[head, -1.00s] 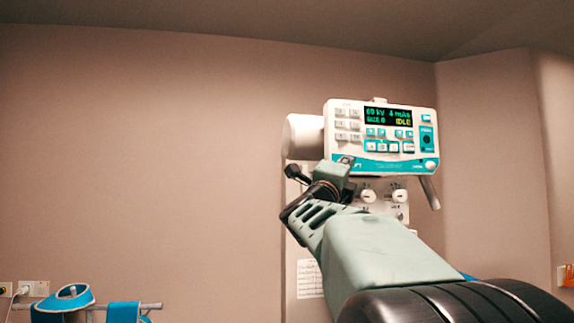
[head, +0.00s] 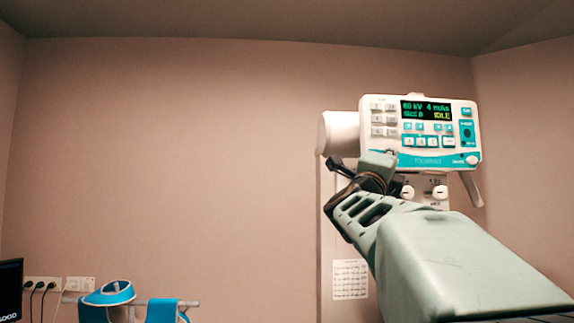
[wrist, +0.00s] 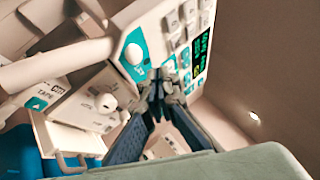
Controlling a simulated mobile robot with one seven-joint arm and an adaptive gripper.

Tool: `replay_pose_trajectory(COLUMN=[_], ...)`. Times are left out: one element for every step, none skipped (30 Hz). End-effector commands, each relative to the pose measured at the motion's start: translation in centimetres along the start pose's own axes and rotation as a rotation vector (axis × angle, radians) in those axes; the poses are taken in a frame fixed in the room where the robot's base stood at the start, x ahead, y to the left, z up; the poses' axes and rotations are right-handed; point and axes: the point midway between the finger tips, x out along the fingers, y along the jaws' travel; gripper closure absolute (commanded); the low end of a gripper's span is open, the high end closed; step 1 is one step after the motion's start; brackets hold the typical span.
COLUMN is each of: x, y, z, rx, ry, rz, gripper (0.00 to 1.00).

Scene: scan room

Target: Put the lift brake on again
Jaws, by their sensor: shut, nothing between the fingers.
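The X-ray control head (head: 427,165) hangs at the right in the head view, with a lit screen reading IDLE. Below it is a pale plate with white knobs, one left (head: 408,192) and one right (head: 440,192); my arm hides part of the plate. I cannot read which control is the lift brake. In the wrist view a white knob (wrist: 106,103) sits on a plate left of my gripper (wrist: 163,88). My gripper is shut and empty, its tips in front of the control head's buttons; I cannot tell whether they touch.
A pale handle (head: 471,188) hangs at the control head's right. A paper chart (head: 350,279) is on the column below. Blue gear hangs on a rail (head: 188,303) at the lower left, near wall sockets (head: 42,284) and a monitor edge (head: 10,290). The left wall is clear.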

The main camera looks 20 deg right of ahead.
Motion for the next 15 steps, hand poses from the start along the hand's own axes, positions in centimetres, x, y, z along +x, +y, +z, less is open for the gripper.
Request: replay_pose_trajectory(x=[-0.6,-0.8,-1.0,-1.2,-1.4,-1.7,-1.8,-2.0,-2.1,-2.2,-2.2,-2.3,-2.3,-2.3,-2.2], y=[-0.1,-0.3,-0.5,-0.6,-0.8,-1.0,-1.1,-1.2,-1.3,-1.4,-1.4,-1.5,-1.5,-1.5,-1.5], z=[-0.4,-0.6,-0.7,-0.8,-1.0,-1.1,-1.3,-1.4,-1.5,-1.6,-1.6,-1.6,-1.6,-1.7,-1.6], rx=[0.001,0.001,0.001,0.001,0.001,0.001,0.001,0.001,0.001,0.001,0.001,0.001,0.001,0.001,0.001], ry=[0.001,0.001,0.001,0.000,0.000,-0.001,0.000,0.000,0.001,0.001,0.001,0.001,0.001,0.001,0.001], rz=[-0.001,-0.001,-0.001,-0.001,-0.001,-0.001,-0.001,-0.001,0.000,0.000,0.000,0.001,0.001,0.001,0.001], gripper=[1.00,1.00,1.00,1.00,1.00,1.00,1.00,1.00,1.00,1.00,1.00,1.00,1.00,1.00,1.00])
